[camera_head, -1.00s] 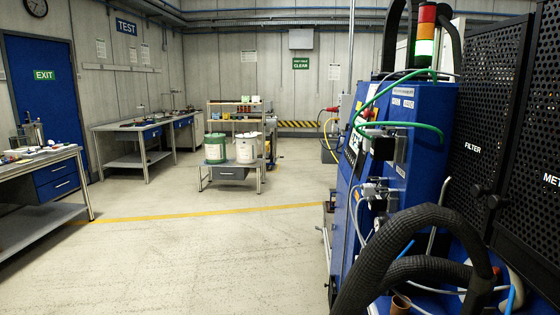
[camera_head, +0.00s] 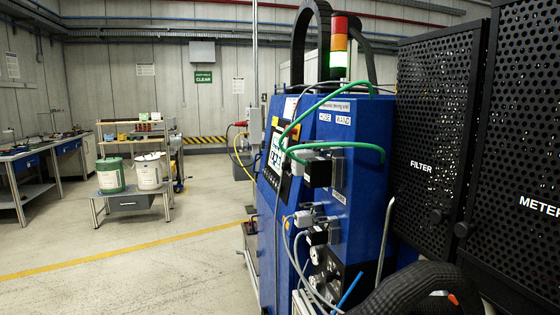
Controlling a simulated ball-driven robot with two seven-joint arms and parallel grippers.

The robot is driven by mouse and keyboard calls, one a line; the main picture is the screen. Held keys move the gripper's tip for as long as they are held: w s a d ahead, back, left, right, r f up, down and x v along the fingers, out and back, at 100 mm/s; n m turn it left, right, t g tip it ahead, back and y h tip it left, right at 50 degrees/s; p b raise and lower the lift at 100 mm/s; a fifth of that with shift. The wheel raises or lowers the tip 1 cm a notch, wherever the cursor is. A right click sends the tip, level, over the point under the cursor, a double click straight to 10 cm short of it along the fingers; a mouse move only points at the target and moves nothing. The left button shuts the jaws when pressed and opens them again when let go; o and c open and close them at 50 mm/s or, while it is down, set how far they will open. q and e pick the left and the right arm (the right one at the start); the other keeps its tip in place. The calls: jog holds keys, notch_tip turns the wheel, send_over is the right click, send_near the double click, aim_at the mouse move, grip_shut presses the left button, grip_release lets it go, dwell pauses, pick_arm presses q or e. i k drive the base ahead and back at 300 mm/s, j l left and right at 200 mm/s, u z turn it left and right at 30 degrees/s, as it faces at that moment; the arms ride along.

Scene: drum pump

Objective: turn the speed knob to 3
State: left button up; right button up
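The blue pump machine (camera_head: 358,205) stands right of the middle of the head view, with a control panel (camera_head: 277,148) on its left-hand face, seen at a steep slant. Small dark round parts (camera_head: 316,254) show low on the machine's near side. I cannot tell whether one of them is the speed knob, and no number 3 can be read. Neither of my grippers is in view.
Black mesh cabinets marked FILTER (camera_head: 421,167) and METER (camera_head: 539,206) stand at the right. A thick black hose (camera_head: 420,290) crosses the bottom right. A small table (camera_head: 130,204) carries a green drum (camera_head: 111,176) and a white drum (camera_head: 148,172). The floor (camera_head: 140,285) at left is clear.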

aim_at(285, 166)
jog(key=i+j+z, duration=0.15)
jog(key=j, duration=0.2)
jog(key=i+j+z, duration=0.15)
jog(key=j, duration=0.15)
jog(key=i+j+z, duration=0.2)
jog(key=j, duration=0.2)
jog(key=j+z, duration=0.15)
jog(key=j, duration=0.2)
jog(key=i+j+z, duration=0.15)
jog(key=j, duration=0.25)
